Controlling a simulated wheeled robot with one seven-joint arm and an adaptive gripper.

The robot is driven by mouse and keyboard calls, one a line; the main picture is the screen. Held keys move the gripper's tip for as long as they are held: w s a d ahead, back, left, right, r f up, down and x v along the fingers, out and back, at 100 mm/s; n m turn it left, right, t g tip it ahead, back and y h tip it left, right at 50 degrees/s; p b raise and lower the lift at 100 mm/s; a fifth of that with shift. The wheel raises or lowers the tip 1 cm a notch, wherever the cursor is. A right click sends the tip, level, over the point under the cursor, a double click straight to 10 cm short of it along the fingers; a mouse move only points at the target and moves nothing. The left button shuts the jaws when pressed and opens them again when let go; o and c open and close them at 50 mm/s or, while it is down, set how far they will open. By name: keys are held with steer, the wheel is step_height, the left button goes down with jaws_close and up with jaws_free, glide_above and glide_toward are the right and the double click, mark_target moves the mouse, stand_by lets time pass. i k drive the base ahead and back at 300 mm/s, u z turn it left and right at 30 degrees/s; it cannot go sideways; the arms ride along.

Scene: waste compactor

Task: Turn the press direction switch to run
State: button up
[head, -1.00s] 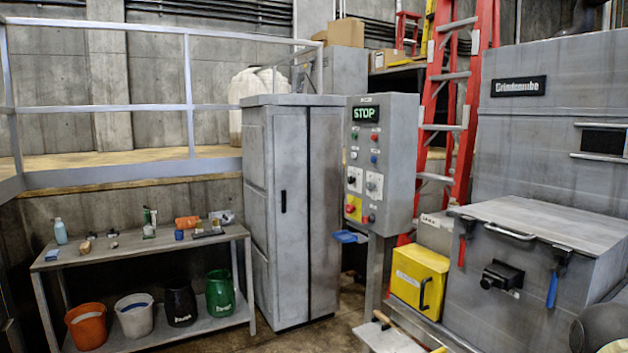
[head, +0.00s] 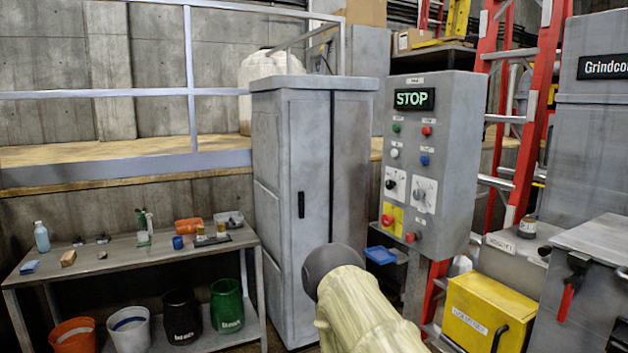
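The grey control box (head: 456,150) stands on a post right of centre in the head view. Its display (head: 414,99) reads STOP in green. Below several small round buttons are two rotary switches side by side: a left switch (head: 391,186) with a black knob, and a right switch (head: 424,194) on a larger pale plate. Their labels are too small to read, so I cannot tell which is the press direction switch or its exact setting. My arm, in a pale cover with a dark rounded part, rises from the bottom centre, below and left of the box. My gripper does not show.
A tall grey cabinet (head: 290,190) stands left of the box. A red mushroom button (head: 388,220) on a yellow plate is below the left switch. A yellow box (head: 475,310) and a red ladder (head: 535,120) are to the right. A workbench (head: 120,262) is at left.

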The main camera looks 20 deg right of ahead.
mark_target(390, 184)
steer(key=z, duration=0.15)
steer(key=i, duration=1.6)
steer(key=z, duration=0.7)
steer(key=i, duration=0.3)
steer(key=z, duration=0.25)
